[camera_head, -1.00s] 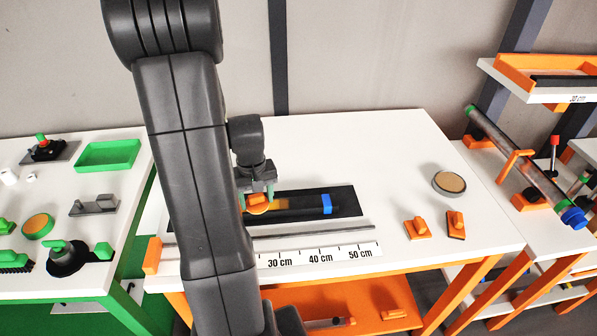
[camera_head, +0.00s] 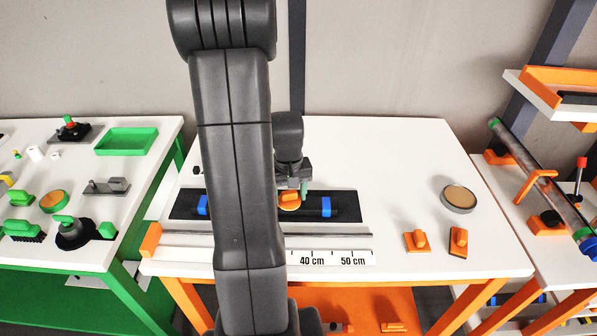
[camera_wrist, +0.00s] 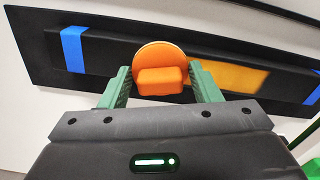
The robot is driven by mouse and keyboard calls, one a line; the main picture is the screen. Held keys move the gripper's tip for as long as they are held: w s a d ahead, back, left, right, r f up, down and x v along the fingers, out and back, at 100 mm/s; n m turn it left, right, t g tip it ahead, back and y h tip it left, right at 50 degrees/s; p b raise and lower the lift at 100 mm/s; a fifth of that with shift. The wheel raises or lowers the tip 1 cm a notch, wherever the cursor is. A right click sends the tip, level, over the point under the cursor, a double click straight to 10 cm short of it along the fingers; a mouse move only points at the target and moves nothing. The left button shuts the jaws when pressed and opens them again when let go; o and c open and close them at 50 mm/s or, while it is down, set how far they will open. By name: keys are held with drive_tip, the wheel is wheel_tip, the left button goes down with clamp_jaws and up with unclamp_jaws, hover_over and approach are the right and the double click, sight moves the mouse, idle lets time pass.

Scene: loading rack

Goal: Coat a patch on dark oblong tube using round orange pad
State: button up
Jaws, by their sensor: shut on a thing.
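The dark oblong tube (camera_head: 309,211) lies on a black mat (camera_head: 348,205), with a blue band near each end. It also shows in the wrist view (camera_wrist: 108,51), where an orange-yellow coated patch (camera_wrist: 230,77) runs along it to the right of the pad. My gripper (camera_head: 291,193) is shut on the block handle of the round orange pad (camera_wrist: 160,82), with a green finger on each side. The pad (camera_head: 289,203) is over the tube, near the right blue band in the head view. I cannot tell whether its underside touches. My arm hides the tube's middle-left part.
A metal rod and a centimetre ruler (camera_head: 330,259) lie in front of the mat. Two orange blocks (camera_head: 416,240) and a round tan-topped dish (camera_head: 459,198) stand at the right. A green-framed table (camera_head: 125,142) is at the left.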

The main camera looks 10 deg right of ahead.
wheel_tip(320, 180, up, 4)
drive_tip(key=shift+a+f+p, duration=0.15)
drive_tip(key=shift+p, duration=0.8)
drive_tip(key=shift+r+p, duration=0.55)
drive_tip(key=shift+r, duration=0.1)
drive_tip(key=shift+r+p, duration=1.1)
drive_tip(key=shift+r, duration=0.5)
drive_tip(key=shift+f, duration=0.1)
